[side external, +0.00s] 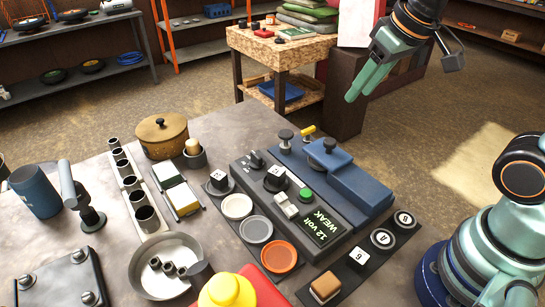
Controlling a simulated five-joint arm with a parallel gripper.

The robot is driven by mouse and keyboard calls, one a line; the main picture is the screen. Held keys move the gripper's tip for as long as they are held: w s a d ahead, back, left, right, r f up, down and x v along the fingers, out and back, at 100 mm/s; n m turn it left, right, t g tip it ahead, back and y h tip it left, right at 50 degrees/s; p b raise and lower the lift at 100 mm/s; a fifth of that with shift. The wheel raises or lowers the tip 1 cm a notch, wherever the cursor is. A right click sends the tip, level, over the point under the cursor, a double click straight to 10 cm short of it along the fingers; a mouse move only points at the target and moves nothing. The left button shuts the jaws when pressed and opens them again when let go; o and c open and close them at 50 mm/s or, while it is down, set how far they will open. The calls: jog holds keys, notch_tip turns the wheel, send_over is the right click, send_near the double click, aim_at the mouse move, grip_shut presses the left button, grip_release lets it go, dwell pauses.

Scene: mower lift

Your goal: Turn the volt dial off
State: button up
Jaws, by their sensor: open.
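A dark control panel (290,195) stands on the grey table, with a green-lit display (322,227) that reads "12 VOLT WEAK". A black knob with a pale top (275,179) sits on the panel's middle. A smaller dark knob (256,160) with small white markings around it sits at the panel's far left end. I cannot tell for sure which is the volt dial, nor read its setting. My gripper (362,83) is open, with green fingers, in the air at upper right. It is well above and beyond the panel, touching nothing.
A blue box with a round knob (345,180) adjoins the panel behind. A green button (306,194) and pale switches (286,205) sit near the black knob. A pot (162,136) stands left.

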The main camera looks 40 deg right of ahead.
jog(key=w+a+g, duration=0.2)
jog(key=w+a, duration=0.3)
jog(key=w, duration=0.5)
jog(key=g, duration=0.3)
send_near(256, 154)
notch_tip(256, 154, down, 9)
jog(key=shift+a+f, duration=0.1)
grip_shut()
